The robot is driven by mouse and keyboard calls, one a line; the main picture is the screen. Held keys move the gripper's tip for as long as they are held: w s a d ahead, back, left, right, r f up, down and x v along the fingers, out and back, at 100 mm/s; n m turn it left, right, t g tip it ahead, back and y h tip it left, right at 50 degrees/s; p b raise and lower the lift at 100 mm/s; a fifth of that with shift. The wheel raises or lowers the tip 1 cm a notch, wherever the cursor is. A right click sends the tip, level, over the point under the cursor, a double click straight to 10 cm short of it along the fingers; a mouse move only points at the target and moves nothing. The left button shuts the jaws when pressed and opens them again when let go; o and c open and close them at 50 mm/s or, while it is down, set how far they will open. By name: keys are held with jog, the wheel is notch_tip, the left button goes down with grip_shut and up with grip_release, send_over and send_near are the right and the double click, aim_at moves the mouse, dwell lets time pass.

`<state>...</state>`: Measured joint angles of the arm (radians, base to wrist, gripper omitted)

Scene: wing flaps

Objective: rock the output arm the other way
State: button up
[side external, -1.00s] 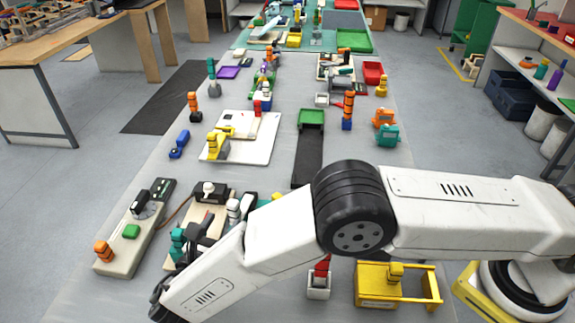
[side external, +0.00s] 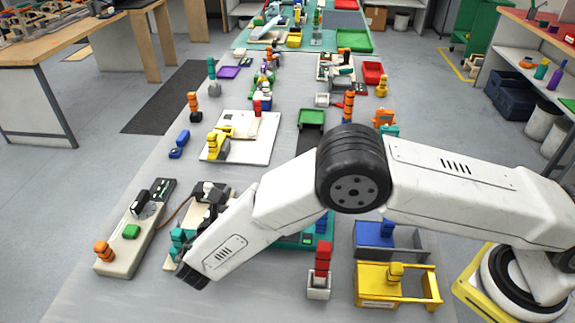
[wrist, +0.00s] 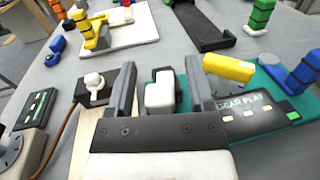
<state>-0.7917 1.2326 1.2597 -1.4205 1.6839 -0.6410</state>
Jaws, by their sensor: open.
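My gripper (wrist: 159,64) is open in the wrist view, its two grey fingers pointing away from the camera. A white rounded block (wrist: 160,92) on a dark mount shows between the fingers; I cannot tell whether they touch it. A yellow bar (wrist: 228,68) lies tilted just right of the right finger, above a teal board (wrist: 182,95) with a dark panel (wrist: 240,112) marked "GEAR PLAY". I cannot tell for sure which part is the output arm. In the side external view my arm hides most of this spot; part of the teal board (side external: 300,239) shows.
A white knob on a black block (wrist: 94,82) stands left of my gripper. A blue peg (wrist: 306,70) stands at the right. Red (side external: 322,258), yellow (side external: 390,298) and blue-grey (side external: 370,235) fixtures stand near my arm. A dark strip (wrist: 203,25) lies beyond.

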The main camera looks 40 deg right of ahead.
grip_shut()
dwell(1.5)
